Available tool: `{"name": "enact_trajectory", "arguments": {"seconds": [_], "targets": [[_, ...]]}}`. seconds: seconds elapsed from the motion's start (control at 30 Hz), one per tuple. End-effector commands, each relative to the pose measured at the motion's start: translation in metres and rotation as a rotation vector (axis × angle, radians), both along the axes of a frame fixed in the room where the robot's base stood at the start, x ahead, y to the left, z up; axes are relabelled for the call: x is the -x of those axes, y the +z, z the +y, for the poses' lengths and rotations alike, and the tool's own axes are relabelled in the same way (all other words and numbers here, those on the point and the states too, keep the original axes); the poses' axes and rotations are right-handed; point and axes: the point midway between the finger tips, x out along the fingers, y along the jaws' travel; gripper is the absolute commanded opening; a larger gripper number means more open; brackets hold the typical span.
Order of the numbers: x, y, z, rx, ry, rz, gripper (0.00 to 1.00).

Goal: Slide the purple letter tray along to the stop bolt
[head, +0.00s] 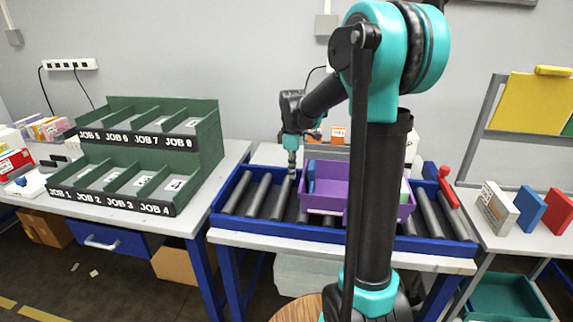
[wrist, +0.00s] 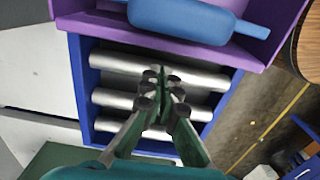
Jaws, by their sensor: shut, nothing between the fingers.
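The purple letter tray (head: 328,197) sits on the rollers of the blue-framed roller track, partly hidden behind my arm. In the wrist view the tray (wrist: 95,27) fills the top, with a blue item (wrist: 185,17) in it. My gripper (head: 292,171) is shut and empty, pointing down over the rollers just left of the tray. In the wrist view its fingertips (wrist: 161,82) are together over bare rollers, apart from the tray wall in the picture. A red part (head: 448,188), seemingly the stop bolt, is at the track's right end.
The blue track frame (head: 228,191) has bare rollers on both sides of the tray. A green job rack (head: 213,140) stands on the left table. White, blue and red blocks (head: 530,208) stand on the right table. An orange-labelled item (head: 338,133) is behind the track.

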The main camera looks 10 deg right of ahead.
Motion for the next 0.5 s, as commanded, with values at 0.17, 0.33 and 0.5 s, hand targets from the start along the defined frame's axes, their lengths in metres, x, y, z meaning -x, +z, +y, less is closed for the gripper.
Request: {"name": "enact_trajectory", "arguments": {"seconds": [0.17,0.33,0.5], "targets": [[0.005,0.000,-0.015,0.000,0.000,0.000,0.00],[0.006,0.000,-0.018,0.000,0.001,0.000,0.00],[0.006,0.000,-0.018,0.000,0.001,0.000,0.00]]}}
